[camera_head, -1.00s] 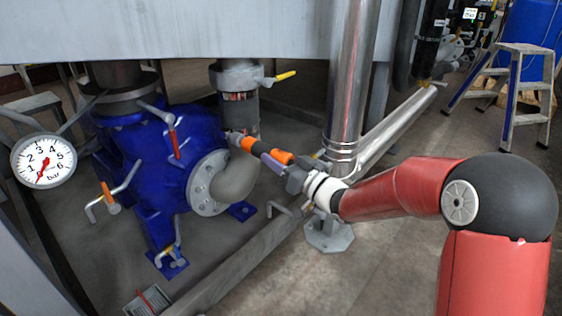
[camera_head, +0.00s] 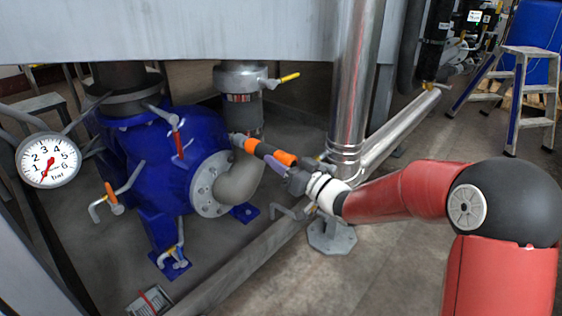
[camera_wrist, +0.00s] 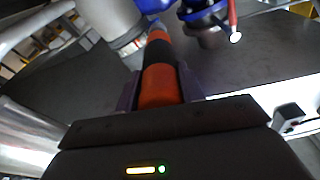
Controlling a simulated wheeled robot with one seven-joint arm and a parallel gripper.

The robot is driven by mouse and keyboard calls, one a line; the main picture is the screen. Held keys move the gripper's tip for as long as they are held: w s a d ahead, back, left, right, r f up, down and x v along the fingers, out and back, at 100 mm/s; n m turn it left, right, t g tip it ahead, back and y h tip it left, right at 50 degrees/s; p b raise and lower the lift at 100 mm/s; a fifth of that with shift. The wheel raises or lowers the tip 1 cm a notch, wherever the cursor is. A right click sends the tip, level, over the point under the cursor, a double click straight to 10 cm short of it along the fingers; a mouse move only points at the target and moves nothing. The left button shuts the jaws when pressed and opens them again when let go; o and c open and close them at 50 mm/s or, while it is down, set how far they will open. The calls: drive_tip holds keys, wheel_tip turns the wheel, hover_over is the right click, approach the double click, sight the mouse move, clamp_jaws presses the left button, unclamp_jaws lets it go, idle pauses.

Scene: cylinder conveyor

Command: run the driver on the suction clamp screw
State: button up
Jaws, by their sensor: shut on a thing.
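The driver (camera_head: 263,150) is a slim tool with orange and black bands. My gripper (camera_head: 278,163) is shut on it, with a purple finger beside its rear orange part. In the wrist view, the driver (camera_wrist: 160,85) lies between both purple fingers and points away from me. Its far end reaches the suction pipe (camera_head: 240,183), near the top of the grey elbow beside the blue pump (camera_head: 160,160). The clamp screw is too small to make out, and I cannot tell whether the tip touches it.
A pressure gauge (camera_head: 48,160) is at the left. Small valve handles stick out around the pump. A shiny vertical pipe (camera_head: 352,90) stands close behind my wrist. A grey floor beam (camera_head: 240,265) runs below. A step ladder (camera_head: 515,95) stands far right.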

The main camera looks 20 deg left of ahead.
drive_tip(key=shift+b+x, duration=0.35)
drive_tip(key=shift+x, duration=0.65)
idle(3.8)
drive_tip(key=shift+d, duration=0.1)
drive_tip(key=shift+r+v, duration=0.1)
drive_tip(key=shift+v, duration=0.7)
drive_tip(key=shift+r+v, duration=0.15)
drive_tip(key=shift+v, duration=0.7)
drive_tip(key=shift+d, duration=0.1)
